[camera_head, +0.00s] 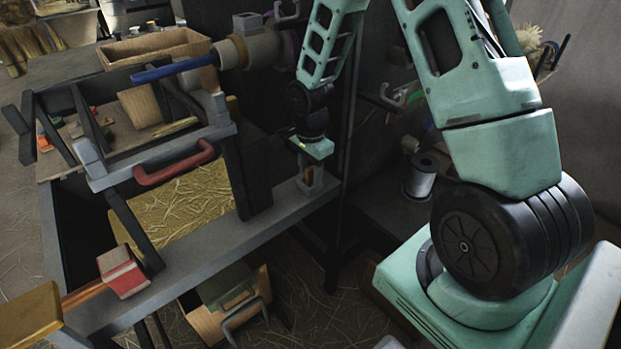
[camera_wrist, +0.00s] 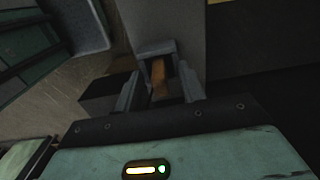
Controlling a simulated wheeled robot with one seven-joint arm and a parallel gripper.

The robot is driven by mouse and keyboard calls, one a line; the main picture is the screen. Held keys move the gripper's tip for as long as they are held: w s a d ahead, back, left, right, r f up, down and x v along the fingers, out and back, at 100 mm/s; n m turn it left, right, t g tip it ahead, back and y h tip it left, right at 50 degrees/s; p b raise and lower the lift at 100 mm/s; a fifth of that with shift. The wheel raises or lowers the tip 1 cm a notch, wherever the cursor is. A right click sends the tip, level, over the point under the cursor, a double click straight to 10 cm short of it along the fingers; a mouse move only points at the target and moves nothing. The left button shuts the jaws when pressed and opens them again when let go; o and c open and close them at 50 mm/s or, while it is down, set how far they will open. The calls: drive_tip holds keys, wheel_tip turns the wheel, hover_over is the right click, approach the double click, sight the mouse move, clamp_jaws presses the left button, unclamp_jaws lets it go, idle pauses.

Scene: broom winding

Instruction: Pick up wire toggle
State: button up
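The wire toggle appears to be the small orange-brown upright piece (camera_head: 309,175) in a grey bracket on the grey beam of the machine. In the wrist view the orange-brown piece (camera_wrist: 159,72) shows just beyond and between my fingers, with the grey bracket around it. My gripper (camera_head: 311,167) points down directly over it. In the wrist view my gripper (camera_wrist: 160,88) has its two grey fingers apart, with a gap between them. I cannot tell whether either finger touches the piece.
The grey beam (camera_head: 215,250) runs along the machine's front. A red handle (camera_head: 174,163) and a blue-handled crank (camera_head: 175,68) stand out to the left. A dark post stands just right of my gripper. A wire spool (camera_head: 420,176) sits on the right. Straw covers the floor.

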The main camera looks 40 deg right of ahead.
sight(308, 171)
drive_tip(key=c, duration=0.9)
drive_tip(key=shift+o, duration=0.2)
drive_tip(key=shift+r, duration=0.1)
drive_tip(key=shift+a+r, duration=0.15)
drive_tip(key=shift+r, duration=0.1)
drive_tip(key=r, duration=0.4)
drive_tip(key=a+r, duration=0.1)
drive_tip(key=r, duration=0.1)
drive_tip(key=shift+s+r, duration=0.2)
drive_tip(key=shift+s, duration=0.05)
drive_tip(key=s+a, duration=0.4)
drive_tip(key=a, duration=0.4)
drive_tip(key=s+a, duration=0.5)
drive_tip(key=a, duration=0.3)
drive_tip(key=shift+s+b, duration=0.25)
drive_tip(key=shift+b, duration=0.1)
